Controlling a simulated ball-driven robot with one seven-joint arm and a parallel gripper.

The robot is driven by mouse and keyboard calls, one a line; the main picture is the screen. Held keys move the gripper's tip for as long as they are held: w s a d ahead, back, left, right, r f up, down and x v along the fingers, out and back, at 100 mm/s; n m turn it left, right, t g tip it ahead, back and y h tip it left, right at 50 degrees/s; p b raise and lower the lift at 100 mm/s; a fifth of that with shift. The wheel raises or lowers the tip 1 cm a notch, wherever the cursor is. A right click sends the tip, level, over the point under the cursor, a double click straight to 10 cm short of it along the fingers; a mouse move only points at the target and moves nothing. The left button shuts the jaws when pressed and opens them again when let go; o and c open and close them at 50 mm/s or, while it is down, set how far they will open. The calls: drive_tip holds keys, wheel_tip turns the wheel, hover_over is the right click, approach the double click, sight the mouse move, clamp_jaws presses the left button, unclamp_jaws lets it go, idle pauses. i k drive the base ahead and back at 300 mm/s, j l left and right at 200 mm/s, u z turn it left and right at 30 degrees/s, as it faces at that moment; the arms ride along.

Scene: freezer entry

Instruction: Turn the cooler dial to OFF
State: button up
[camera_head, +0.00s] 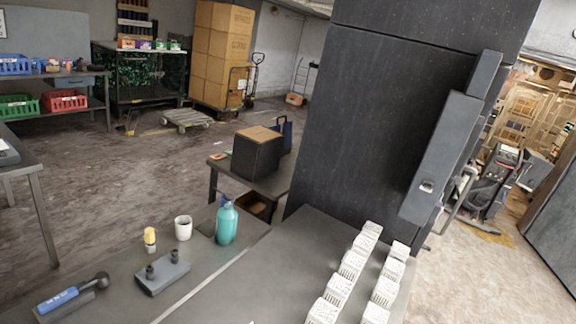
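I cannot make out a cooler dial or any OFF marking in this view. A tall dark grey panel or cabinet (375,110) stands right of centre, its top cut off by the frame. A long grey housing (445,150) is fixed along its right edge, tilted in the picture. A small pale fitting (427,187) sits near the housing's lower end; it is too small to tell what it is. My gripper is not in view.
A grey worktop (285,262) fills the bottom, with several white ribbed blocks (352,264), a teal bottle (227,223), a white cup (183,228) and a blue-handled tool (62,298). A black box (255,158) stands behind. Open floor (110,190) lies left; a dark machine (493,185) stands right.

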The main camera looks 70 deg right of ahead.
sight(456, 181)
drive_tip(key=z, duration=2.75)
drive_tip(key=i+l, duration=0.25)
drive_tip(key=i, duration=0.25)
drive_tip(key=i+l+z, duration=0.1)
drive_tip(key=i+l, duration=0.15)
drive_tip(key=i, duration=0.25)
drive_tip(key=i+l, duration=0.2)
drive_tip(key=i, duration=0.25)
drive_tip(key=i+l+z, duration=0.1)
drive_tip(key=i, duration=0.4)
drive_tip(key=i+l, duration=0.25)
drive_tip(key=i, duration=0.25)
